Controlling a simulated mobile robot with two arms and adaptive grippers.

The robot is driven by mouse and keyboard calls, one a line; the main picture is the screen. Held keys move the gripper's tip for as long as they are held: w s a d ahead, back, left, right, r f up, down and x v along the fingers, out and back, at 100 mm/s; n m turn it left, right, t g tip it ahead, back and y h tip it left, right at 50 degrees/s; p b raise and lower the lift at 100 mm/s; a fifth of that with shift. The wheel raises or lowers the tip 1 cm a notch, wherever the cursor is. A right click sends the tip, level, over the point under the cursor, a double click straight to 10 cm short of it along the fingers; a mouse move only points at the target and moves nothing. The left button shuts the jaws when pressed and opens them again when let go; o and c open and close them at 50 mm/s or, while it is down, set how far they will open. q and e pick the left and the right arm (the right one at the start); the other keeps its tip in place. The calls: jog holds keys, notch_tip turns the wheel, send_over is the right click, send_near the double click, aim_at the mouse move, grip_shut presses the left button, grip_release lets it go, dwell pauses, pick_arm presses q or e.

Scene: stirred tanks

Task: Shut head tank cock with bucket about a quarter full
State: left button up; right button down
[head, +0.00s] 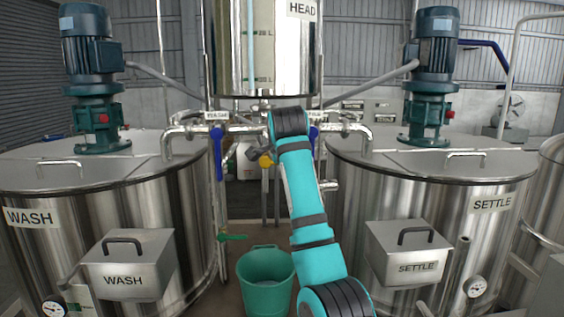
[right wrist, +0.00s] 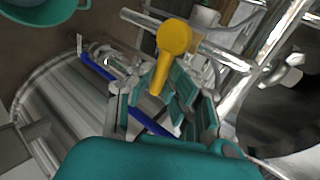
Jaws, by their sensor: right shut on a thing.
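The head tank (head: 264,50) hangs at top centre, with a level strip on its front. My right gripper (head: 262,158) is below it, mostly hidden behind my own arm. A yellow cock handle (head: 266,161) shows at its fingers. In the right wrist view the yellow handle (right wrist: 172,40) has its stem between the fingers of my right gripper (right wrist: 160,92), which is shut on it. The green bucket (head: 266,293) stands upright on the floor below; its rim also shows in the right wrist view (right wrist: 45,16). Its liquid level cannot be told. My left gripper is out of view.
The wash tank (head: 120,205) stands left and the settle tank (head: 430,185) right, each with a motor above. Blue levers (head: 218,155) hang from the pipes on both sides. A small green valve handle (head: 233,237) sits left of the bucket. The gap between the tanks is narrow.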

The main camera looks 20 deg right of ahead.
dwell(0.3)
jog(key=c, duration=1.3)
grip_release()
jog(key=v, duration=1.2)
jog(key=shift+a, duration=0.1)
